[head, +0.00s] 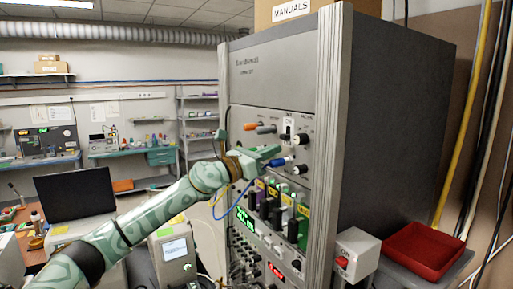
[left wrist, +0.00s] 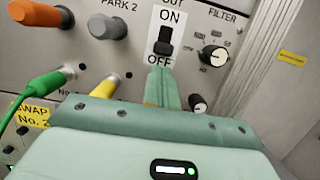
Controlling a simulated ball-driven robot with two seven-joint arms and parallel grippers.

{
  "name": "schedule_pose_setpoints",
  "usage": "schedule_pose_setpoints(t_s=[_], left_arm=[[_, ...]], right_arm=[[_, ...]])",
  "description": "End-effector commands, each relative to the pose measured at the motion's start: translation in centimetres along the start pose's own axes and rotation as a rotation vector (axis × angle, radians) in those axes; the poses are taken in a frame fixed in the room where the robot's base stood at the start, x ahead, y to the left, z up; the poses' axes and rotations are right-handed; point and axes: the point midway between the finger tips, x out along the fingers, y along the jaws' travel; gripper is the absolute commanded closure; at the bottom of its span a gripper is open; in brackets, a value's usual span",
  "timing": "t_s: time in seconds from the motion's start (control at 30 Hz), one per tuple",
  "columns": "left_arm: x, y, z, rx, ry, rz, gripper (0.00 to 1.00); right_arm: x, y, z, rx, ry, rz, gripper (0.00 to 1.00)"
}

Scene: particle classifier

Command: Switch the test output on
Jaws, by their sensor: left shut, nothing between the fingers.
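The output switch (left wrist: 165,42) is a small black lever on a white plate marked ON above and OFF below. I cannot tell for sure which way the lever is set. In the head view the switch (head: 288,129) sits on the upper panel of the grey rack. My left gripper (head: 274,152) is in front of that panel, below the switch. In the left wrist view its fingers (left wrist: 162,84) are shut and empty, with their tips just below the OFF label. Whether they touch the panel is unclear. My right gripper is not in view.
A green plug (left wrist: 43,87) and a yellow plug (left wrist: 103,88) are close beside the fingers. A red tray (head: 422,250) stands right of the rack.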

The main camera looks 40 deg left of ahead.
Motion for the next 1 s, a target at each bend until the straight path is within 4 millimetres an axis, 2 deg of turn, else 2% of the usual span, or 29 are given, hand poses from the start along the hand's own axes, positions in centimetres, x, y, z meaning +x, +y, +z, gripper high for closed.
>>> schedule_pose_setpoints(t_s=[0.1, 0.2, 0.57, 0.8, 1.0], left_arm=[[1.3, 0.0, 0.1, -0.002, -0.001, 0.001, 1.0], [1.8, 0.0, 0.0, -0.002, 0.0, 0.001, 1.0], [1.9, 0.0, -0.1, -0.001, 0.001, 0.001, 1.0], [2.6, 0.0, 2.8, 0.001, -0.001, 0.0, 1.0], [2.6, 0.0, 2.7, 0.0, -0.002, 0.0, 1.0]], right_arm=[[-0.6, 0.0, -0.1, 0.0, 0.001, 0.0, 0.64], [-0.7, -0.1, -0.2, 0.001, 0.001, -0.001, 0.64], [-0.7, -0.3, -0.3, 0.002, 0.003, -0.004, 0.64], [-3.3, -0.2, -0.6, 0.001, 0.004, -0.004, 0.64], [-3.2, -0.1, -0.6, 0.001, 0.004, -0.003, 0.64]])
